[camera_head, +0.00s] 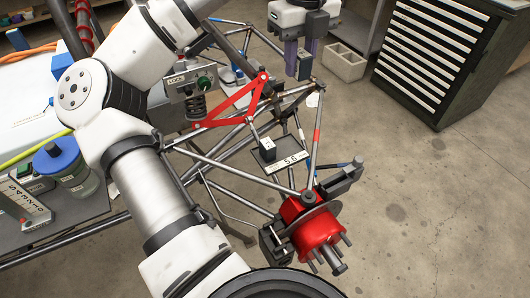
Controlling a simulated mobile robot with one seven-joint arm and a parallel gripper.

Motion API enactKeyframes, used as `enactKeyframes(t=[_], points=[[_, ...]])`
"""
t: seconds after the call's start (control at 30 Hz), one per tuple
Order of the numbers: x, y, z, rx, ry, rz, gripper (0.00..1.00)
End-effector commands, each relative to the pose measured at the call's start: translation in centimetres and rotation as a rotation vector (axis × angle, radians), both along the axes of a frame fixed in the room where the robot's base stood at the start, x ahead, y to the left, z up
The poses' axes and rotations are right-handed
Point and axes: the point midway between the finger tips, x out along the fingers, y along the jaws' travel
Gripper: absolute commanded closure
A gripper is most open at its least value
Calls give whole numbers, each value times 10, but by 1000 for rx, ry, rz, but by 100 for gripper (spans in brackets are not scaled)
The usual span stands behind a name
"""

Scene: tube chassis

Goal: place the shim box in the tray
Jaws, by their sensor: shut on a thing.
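My gripper (302,52) hangs at the top of the view, with purple fingers pointing down. It is shut on a small dark box (304,68), apparently the shim box, mostly hidden between the fingers. It is above and beyond the right end of the tube frame. The gripper is apart from this tray, farther back and slightly right in the picture. A small black block (267,150) with a white marking shows at the tray's left side.
The tube chassis (240,160) has a red wishbone (235,108) and a red hub (318,232) near the tray. A bench at left holds a blue-lidded jar (65,165). The floor at right is clear.

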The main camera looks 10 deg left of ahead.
Motion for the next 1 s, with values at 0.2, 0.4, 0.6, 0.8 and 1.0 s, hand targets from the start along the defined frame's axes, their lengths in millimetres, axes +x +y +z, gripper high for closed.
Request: enactKeyframes(t=[0.2, 0.4, 0.6, 0.8, 1.0], points=[[0, 0, -26, -2, 3, -2, 98], [-1, -1, -77, -4, 4, -2, 98], [-1, -1, -130, -4, 4, -1, 98], [0, 0, -162, 1, 1, 3, 98], [-1, 0, -176, 1, 1, 0, 98]])
